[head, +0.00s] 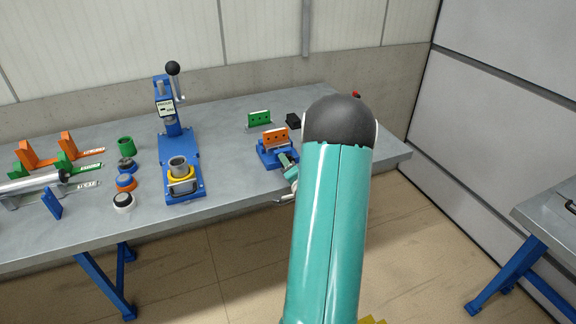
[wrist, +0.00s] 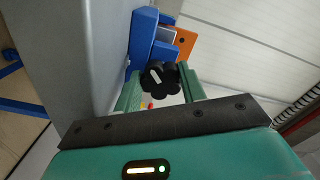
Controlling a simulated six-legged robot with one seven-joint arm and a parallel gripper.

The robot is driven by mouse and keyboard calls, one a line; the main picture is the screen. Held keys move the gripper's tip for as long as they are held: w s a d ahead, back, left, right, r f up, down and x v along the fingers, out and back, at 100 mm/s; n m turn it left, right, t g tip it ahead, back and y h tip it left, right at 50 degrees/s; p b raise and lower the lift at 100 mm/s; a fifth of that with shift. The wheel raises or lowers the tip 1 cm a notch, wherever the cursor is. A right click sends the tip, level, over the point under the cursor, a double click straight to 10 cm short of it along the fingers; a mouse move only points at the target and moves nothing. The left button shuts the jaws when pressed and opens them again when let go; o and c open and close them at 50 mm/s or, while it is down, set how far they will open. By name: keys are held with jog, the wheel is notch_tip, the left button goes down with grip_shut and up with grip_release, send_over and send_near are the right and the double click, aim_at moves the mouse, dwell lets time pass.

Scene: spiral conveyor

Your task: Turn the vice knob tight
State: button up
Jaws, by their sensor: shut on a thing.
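The blue vice (head: 268,156) stands near the front edge of the grey bench, with an orange plate (head: 275,137) with holes in it. In the wrist view the vice (wrist: 142,45) is at the top, beside the orange plate (wrist: 184,42). The black lobed vice knob (wrist: 166,70) has a pale mark on its face. My gripper (wrist: 160,84) has one green finger on each side of the knob and is shut on it. In the head view my gripper (head: 288,164) is at the vice's front, and my arm hides part of it; the knob cannot be made out there.
A green plate (head: 259,119) and a black block (head: 293,121) lie behind the vice. To the left stand a blue press (head: 181,150) with a black-balled lever, several coloured rings and orange and green brackets. A wall runs behind the bench (head: 228,170); another bench (head: 550,215) is at right.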

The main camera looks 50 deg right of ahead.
jog(key=m, duration=0.7)
jog(key=shift+r, duration=0.1)
dwell(0.4)
jog(key=o, duration=1)
jog(key=shift+s, duration=0.1)
jog(key=shift+c, duration=0.2)
jog(key=shift+a, duration=0.1)
